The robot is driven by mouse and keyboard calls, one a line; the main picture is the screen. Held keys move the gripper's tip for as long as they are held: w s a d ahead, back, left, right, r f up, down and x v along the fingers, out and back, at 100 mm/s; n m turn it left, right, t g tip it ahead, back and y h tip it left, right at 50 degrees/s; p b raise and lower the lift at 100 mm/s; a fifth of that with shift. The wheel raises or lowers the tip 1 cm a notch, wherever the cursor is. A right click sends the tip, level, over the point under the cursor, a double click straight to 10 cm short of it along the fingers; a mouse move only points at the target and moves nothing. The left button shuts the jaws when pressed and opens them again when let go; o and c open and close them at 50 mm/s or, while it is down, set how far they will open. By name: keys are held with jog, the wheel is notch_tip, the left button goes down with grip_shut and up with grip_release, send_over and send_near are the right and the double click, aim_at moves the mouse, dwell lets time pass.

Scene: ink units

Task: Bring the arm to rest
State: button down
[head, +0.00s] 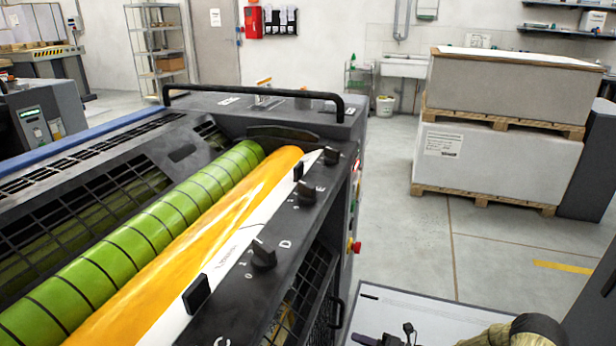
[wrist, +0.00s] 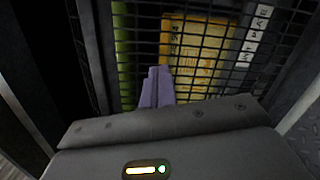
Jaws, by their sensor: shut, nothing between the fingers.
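My gripper (wrist: 158,72) shows in the wrist view with its two purple fingers together and nothing between them. It points at a black mesh guard (wrist: 205,45). I cannot tell how far the fingertips are from the mesh. Most of my arm is out of view there.
The printing press (head: 330,215) fills the left and middle, with a green roller (head: 120,255), an orange roller (head: 200,240) and several knobs. A black rail (head: 250,92) crosses its far end. Pallet stacks (head: 500,160) stand at right. Floor (head: 400,230) between is clear.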

jog(key=s+a+r+n+g+h, duration=0.4)
jog(key=s+r+n+g+h, duration=0.5)
jog(key=n, duration=1)
jog(key=s+d+r+n+t+h, duration=0.1)
jog(key=s+r+n+t+h, duration=0.15)
jog(key=s+r+n, duration=0.45)
jog(key=s+d+r+n+t+h, duration=0.1)
jog(key=s+r+n+h, duration=0.25)
jog(key=r+n, duration=0.65)
notch_tip(320, 180, up, 34)
jog(key=n+p, duration=0.2)
jog(key=p, duration=3.4)
jog(key=shift+w+d+r+h, duration=0.15)
jog(key=shift+w+d+h, duration=0.05)
jog(key=shift+h, duration=0.1)
